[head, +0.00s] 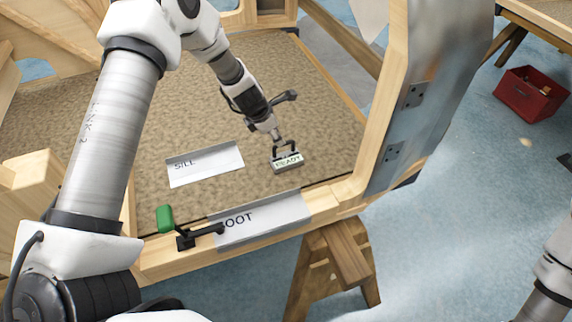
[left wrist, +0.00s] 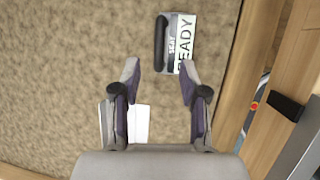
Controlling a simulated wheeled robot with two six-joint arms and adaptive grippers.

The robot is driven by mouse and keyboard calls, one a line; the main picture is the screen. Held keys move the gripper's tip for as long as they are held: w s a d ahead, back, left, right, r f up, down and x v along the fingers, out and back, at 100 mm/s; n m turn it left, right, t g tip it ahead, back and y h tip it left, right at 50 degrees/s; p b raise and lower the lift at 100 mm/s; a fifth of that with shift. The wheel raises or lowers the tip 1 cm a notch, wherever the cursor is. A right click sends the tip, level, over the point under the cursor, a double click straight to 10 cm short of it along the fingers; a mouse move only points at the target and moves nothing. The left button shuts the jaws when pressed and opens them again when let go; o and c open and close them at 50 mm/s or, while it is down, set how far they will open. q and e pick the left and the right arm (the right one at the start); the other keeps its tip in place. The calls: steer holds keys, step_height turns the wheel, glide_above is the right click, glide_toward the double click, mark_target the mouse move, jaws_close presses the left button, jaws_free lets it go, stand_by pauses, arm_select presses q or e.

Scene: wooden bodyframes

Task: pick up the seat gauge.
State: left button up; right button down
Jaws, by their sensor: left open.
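The seat gauge (head: 288,163) is a small grey block with a dark handle and a white label reading READY. It rests on the brown textured floor panel inside the wooden frame. In the left wrist view the gauge (left wrist: 182,44) shows at the top, its label reading SEAT READY and its black handle on its left side. My left gripper (head: 275,133) is just above and behind the gauge in the head view. In the left wrist view its open fingers (left wrist: 160,80) point toward the gauge, with nothing between them. My right gripper is not in view.
A white SILL sheet (head: 205,164) lies left of the gauge. A wooden post with metal plate (head: 420,95) rises on the right. A red bin (head: 531,97) stands beyond.

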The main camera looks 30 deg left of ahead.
mark_target(286, 155)
arm_select(q)
steer(key=shift+w+d+f, duration=0.1)
steer(key=shift+f, duration=0.4)
steer(key=x, duration=0.2)
steer(key=b+x, duration=0.1)
steer(key=x, duration=0.1)
steer(key=b+x, duration=0.1)
steer(key=x, duration=0.1)
steer(key=shift+w+f, duration=0.1)
steer(key=shift+w, duration=0.3)
steer(key=shift+s, duration=0.1)
steer(key=shift+c, duration=0.3)
jaws_close()
